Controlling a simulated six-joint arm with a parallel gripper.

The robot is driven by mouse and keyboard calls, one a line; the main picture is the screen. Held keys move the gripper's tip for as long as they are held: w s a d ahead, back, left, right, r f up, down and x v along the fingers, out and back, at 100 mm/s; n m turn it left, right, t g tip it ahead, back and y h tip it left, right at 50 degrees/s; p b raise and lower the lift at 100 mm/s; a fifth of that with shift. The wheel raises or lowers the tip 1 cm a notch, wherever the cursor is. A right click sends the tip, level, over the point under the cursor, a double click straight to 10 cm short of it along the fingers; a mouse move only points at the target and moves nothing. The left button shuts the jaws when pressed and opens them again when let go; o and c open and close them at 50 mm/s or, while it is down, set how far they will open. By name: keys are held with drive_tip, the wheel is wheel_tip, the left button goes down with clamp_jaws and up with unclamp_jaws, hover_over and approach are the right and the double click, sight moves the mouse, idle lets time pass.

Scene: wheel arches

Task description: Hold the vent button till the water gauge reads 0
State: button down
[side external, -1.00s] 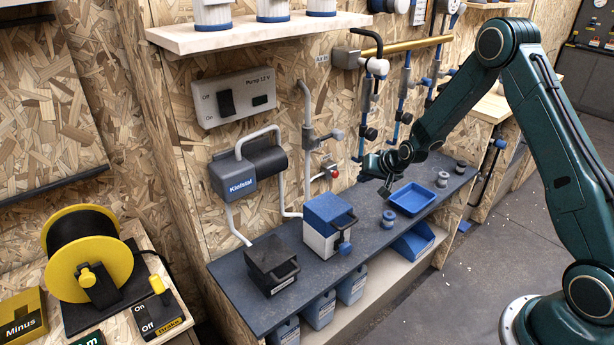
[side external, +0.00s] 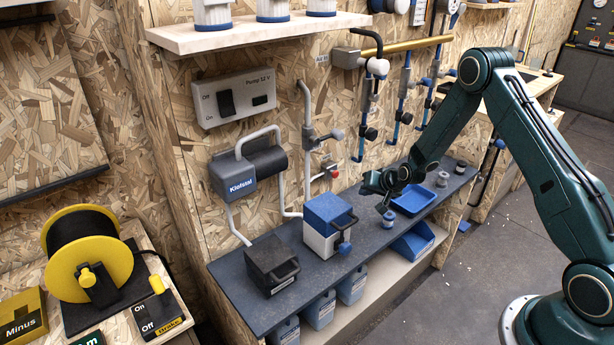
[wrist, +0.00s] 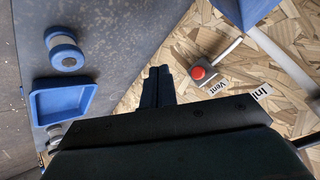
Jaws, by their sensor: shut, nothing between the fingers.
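The red vent button (wrist: 198,72) sits on a small grey box on the chipboard wall in the wrist view, beside a "Vent" label (wrist: 206,84). A small red spot on the pipework in the side view (side external: 334,173) looks like the same button. My gripper (side external: 382,209) is over the dark bench, right of the button in the side view. In the wrist view my fingers (wrist: 159,70) are together and empty, left of the button and apart from it. I cannot make out a water gauge reading in either view.
A blue-ringed spool (side external: 388,220) stands on the bench (side external: 215,268) close below my gripper, near a blue tray (side external: 428,190). A blue-and-white box (side external: 322,243), a black box (side external: 262,270) and the Klofstal unit (side external: 240,182) are to the left. Pipes run along the wall.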

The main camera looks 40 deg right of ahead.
sight(335, 174)
drive_tip(key=shift+w, duration=0.15)
drive_tip(key=w, duration=0.8)
drive_tip(key=shift+w, duration=0.2)
drive_tip(key=shift+w, duration=1)
idle(5.8)
